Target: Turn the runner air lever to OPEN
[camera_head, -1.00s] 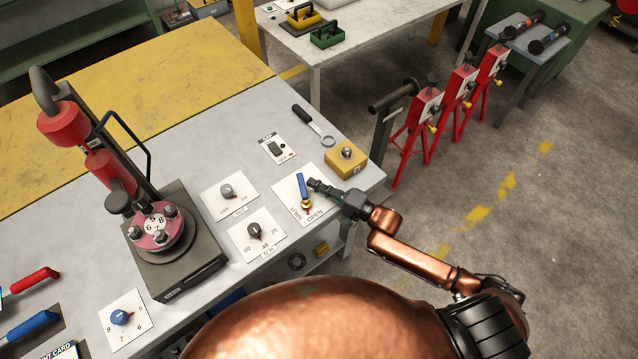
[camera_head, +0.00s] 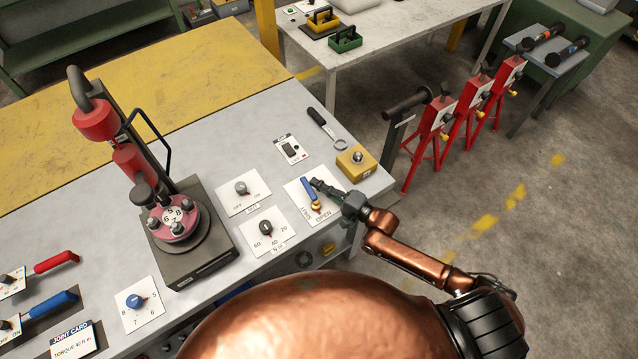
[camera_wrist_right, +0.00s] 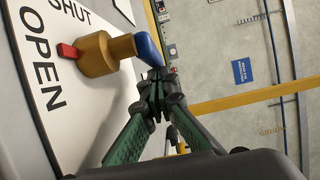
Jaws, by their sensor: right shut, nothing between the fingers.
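The runner air lever has a blue handle (camera_head: 309,189) on a brass hub (camera_head: 316,206). It stands on a white plate (camera_head: 296,190) marked SHUT and OPEN at the table's right end. In the right wrist view, the hub's red pointer (camera_wrist_right: 67,51) lies between the two words, and the blue handle (camera_wrist_right: 148,47) is beyond the hub. My right gripper (camera_head: 319,185) is shut and empty. Its fingertips (camera_wrist_right: 157,86) are beside the right side of the handle, close to its end; I cannot tell whether they touch. My left gripper is out of view.
A yellow box with a round button (camera_head: 356,161) stands close to my right gripper. A rocker switch (camera_head: 290,149), a spanner (camera_head: 325,128) and two knob plates (camera_head: 241,188) are around the lever. The spool fixture (camera_head: 172,220) stands further left.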

